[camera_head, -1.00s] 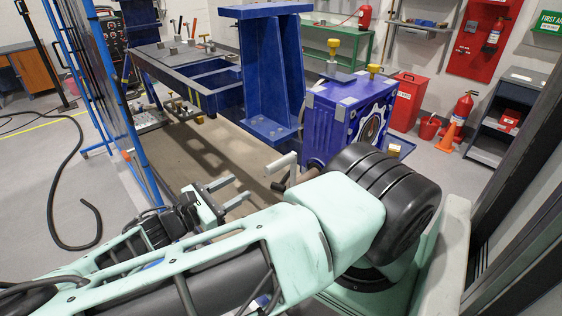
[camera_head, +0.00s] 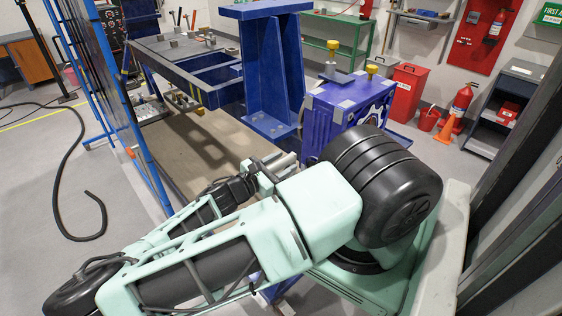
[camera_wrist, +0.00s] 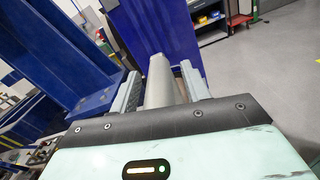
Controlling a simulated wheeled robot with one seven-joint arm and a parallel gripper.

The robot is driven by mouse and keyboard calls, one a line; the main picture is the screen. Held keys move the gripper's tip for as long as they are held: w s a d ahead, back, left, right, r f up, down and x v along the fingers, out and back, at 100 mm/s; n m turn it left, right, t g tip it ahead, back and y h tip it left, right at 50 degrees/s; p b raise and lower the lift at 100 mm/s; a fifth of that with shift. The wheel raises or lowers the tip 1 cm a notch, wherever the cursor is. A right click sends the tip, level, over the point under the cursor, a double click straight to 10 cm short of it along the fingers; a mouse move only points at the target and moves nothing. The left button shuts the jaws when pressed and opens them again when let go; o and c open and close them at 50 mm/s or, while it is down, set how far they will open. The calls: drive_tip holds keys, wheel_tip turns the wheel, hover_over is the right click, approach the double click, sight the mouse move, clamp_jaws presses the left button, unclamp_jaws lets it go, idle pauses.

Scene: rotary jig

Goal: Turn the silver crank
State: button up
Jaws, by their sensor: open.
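The silver crank's grey cylindrical handle (camera_wrist: 160,82) shows in the wrist view, lying lengthwise between the two fingers of my gripper (camera_wrist: 162,84). The fingers stand apart on either side of it. Whether either finger touches the handle I cannot tell. A brownish part shows between the handle and the right finger. My own arm hides most of the crank there.
A blue column (camera_head: 266,75) with a wide foot stands close left of the box. A blue frame bench (camera_head: 190,80) lies behind it. A blue mesh fence (camera_head: 105,90) stands at the left. A black hose (camera_head: 62,180) lies on the floor. Red bins and an orange cone (camera_head: 447,130) are farther right.

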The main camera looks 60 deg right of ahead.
clamp_jaws()
idle(1.4)
